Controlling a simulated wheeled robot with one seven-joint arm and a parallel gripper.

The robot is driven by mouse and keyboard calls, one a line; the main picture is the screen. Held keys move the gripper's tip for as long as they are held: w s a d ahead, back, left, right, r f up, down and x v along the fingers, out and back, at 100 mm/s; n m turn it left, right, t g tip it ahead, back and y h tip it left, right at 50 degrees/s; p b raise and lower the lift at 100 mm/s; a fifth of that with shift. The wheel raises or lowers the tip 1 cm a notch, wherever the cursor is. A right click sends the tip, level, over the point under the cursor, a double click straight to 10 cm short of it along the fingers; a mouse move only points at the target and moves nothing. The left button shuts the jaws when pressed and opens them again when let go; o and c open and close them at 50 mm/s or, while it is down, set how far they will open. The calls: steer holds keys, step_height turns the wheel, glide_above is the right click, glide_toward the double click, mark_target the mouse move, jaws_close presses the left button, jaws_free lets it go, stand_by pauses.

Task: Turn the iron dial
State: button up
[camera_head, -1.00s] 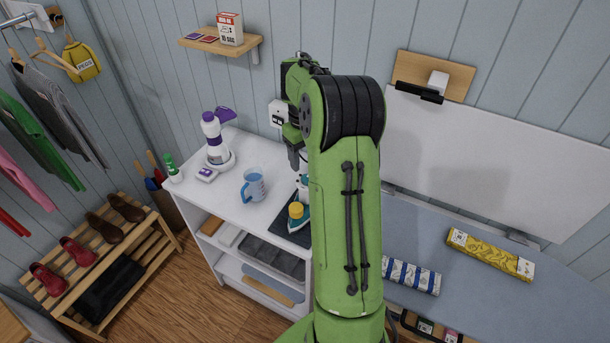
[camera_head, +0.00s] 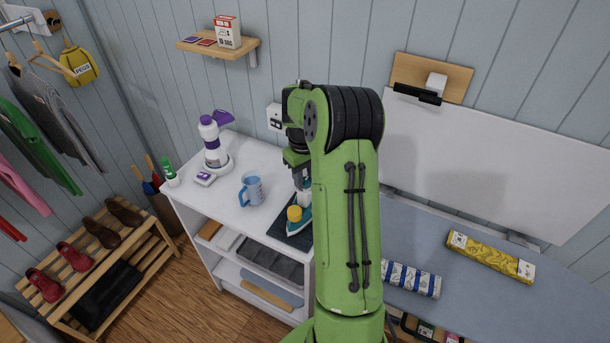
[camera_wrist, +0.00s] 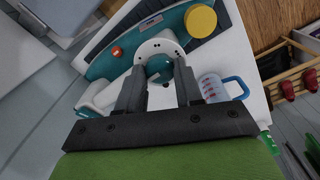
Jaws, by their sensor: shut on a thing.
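The iron (camera_head: 299,219) is teal and white with a yellow cap and stands on a dark mat (camera_head: 283,228) on the white shelf unit. In the wrist view the iron (camera_wrist: 110,52) shows its red button, its yellow cap (camera_wrist: 201,21) and a white ring around a teal dial (camera_wrist: 160,70). My gripper (camera_wrist: 158,80) has its two dark fingers around the dial, one on each side, shut on it. In the head view my gripper (camera_head: 301,185) is just above the iron, partly hidden by my arm.
A white and purple bottle (camera_head: 211,145) stands farther back. A blue-grey surface with wrapped rolls (camera_head: 410,279) lies to the right.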

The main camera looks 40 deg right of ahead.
steer(key=shift+m, duration=0.4)
steer(key=m, duration=1.1)
steer(key=shift+d+b, duration=0.1)
steer(key=shift+b, duration=0.3)
steer(key=o, duration=1)
steer(key=shift+o, duration=0.2)
step_height(320, 180, up, 16)
steer(key=p, duration=0.3)
steer(key=shift+w, duration=0.25)
